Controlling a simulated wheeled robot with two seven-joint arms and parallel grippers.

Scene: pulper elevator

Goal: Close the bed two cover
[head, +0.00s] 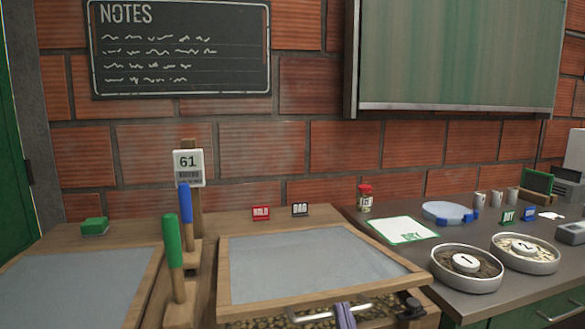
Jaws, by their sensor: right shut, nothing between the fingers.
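A framed grey mesh cover (310,264) lies over a wooden bed at the front middle, with a metal handle (305,316) along its front edge. Brown beans (262,322) show below that front edge, so the cover is not flush with the bed there. My right gripper (345,315) is at the bottom edge of the view, at the handle. It is shut with nothing in it; I cannot tell whether it touches the handle. A second framed grey panel (75,288) lies at the left. No bed number is readable. My left gripper is out of view.
Green (173,240) and blue (186,205) upright handles stand between the panels, near a post with a "61" card (189,167). Numbered bowls (466,267) (525,250) sit on the right counter.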

